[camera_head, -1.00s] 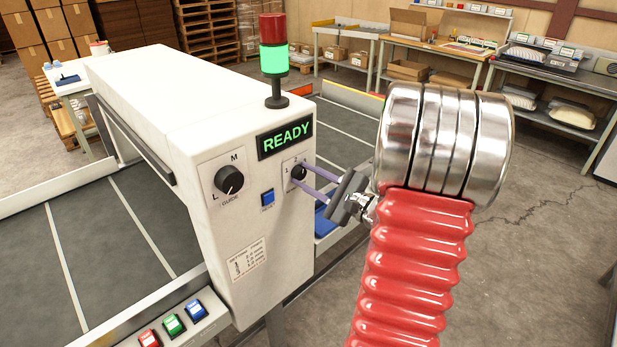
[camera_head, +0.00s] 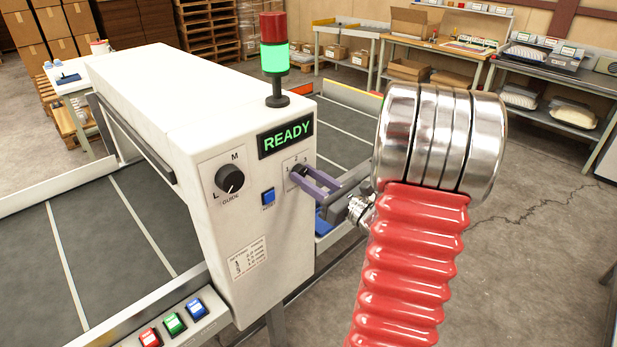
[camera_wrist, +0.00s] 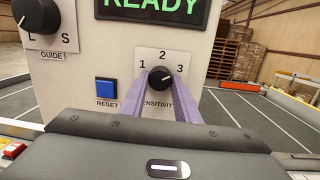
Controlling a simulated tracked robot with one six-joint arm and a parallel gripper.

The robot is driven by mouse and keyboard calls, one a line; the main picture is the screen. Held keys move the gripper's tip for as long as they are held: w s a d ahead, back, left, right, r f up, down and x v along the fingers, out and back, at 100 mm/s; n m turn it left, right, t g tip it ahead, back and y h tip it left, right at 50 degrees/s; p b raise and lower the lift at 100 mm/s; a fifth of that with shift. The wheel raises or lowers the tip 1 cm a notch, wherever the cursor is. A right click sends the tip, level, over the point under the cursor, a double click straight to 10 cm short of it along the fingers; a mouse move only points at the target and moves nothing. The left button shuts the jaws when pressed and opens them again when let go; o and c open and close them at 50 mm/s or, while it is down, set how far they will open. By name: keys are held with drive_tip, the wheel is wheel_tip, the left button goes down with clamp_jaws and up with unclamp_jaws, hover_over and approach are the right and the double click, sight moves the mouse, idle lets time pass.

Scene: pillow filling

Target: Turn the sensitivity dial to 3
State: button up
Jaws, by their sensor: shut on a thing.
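The sensitivity dial (camera_wrist: 160,76) is a round black knob on a white plate marked 1, 2 and 3, on the white machine's front. My gripper (camera_head: 299,175) is shut on this dial, with one purple finger on each side of it. In the wrist view my gripper (camera_wrist: 160,84) reaches up to the knob from below. A pale mark on the knob appears to point up and right, towards the 3 side; its exact setting is hard to tell. In the head view the fingers hide most of the knob.
The black guide dial (camera_head: 230,179) sits left of the blue reset button (camera_head: 268,196), close to my gripper. A green READY display (camera_head: 286,138) is above. Red, green and blue buttons (camera_head: 174,323) are at the lower front.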

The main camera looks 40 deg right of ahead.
drive_tip(key=shift+m, duration=0.3)
drive_tip(key=o, duration=1)
drive_tip(key=shift+o, duration=0.2)
drive_tip(key=shift+s, duration=0.1)
drive_tip(key=s+d+f, duration=0.1)
drive_tip(key=s, duration=1.2)
drive_tip(key=shift+s+f, duration=0.2)
drive_tip(key=shift+s, duration=0.05)
